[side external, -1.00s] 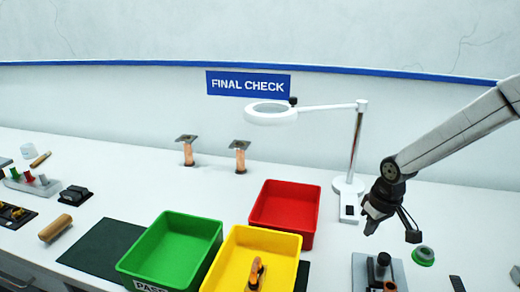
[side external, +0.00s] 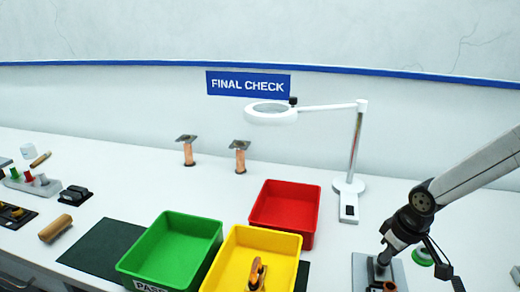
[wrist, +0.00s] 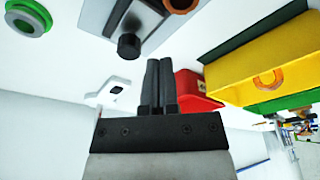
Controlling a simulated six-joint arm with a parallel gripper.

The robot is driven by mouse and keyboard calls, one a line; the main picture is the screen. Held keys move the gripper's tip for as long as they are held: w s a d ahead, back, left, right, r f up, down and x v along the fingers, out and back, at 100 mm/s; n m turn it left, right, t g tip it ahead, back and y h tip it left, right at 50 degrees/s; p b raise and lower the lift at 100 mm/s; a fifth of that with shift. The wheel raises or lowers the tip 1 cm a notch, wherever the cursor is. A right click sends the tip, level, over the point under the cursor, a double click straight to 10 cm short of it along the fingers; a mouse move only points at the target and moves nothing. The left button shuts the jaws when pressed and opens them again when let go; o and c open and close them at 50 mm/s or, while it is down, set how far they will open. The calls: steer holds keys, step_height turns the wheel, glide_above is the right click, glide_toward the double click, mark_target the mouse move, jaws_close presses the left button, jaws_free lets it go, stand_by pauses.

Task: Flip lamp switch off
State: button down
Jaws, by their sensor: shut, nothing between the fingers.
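The white magnifier lamp (side external: 271,117) stands behind the red bin, its ring head on an arm from an upright pole. Its switch (side external: 349,210) is a small black piece on the white foot at the pole's base. In the wrist view, a white plate with a dark spot, apparently this foot and switch (wrist: 118,89), lies left of my fingers. Whether the switch is on or off cannot be told. My gripper (side external: 382,262) is shut and empty, in front of and to the right of the switch, apart from it. Its two fingers show pressed together in the wrist view (wrist: 158,65).
A grey plate (side external: 398,272) with a black knob lies by my fingertips; contact cannot be told. Red (side external: 313,215), yellow (side external: 292,262) and green (side external: 150,262) bins stand left. Bare bench surrounds the lamp's foot.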

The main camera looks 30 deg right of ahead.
steer(key=w+d+r+n+g, duration=0.1)
steer(key=w+d+r+n, duration=0.15)
steer(key=w, duration=0.45)
steer(key=w+d+r+n, duration=0.15)
steer(key=w+d, duration=0.25)
steer(key=w, duration=0.4)
step_height(320, 180, up, 2)
steer(key=n+g, duration=0.1)
steer(key=n, duration=0.3)
glide_above(350, 209)
steer(key=shift+w+d+r+n+g, duration=0.1)
steer(key=shift+w+d+n+g, duration=0.2)
steer(key=shift+w+d+n, duration=0.1)
step_height(350, 209, down, 14)
steer(key=shift+f, duration=0.1)
steer(key=shift+f, duration=0.1)
stand_by(0.6)
steer(key=shift+s+a, duration=0.1)
steer(key=shift+s+a+r, duration=0.35)
steer(key=shift+a, duration=0.05)
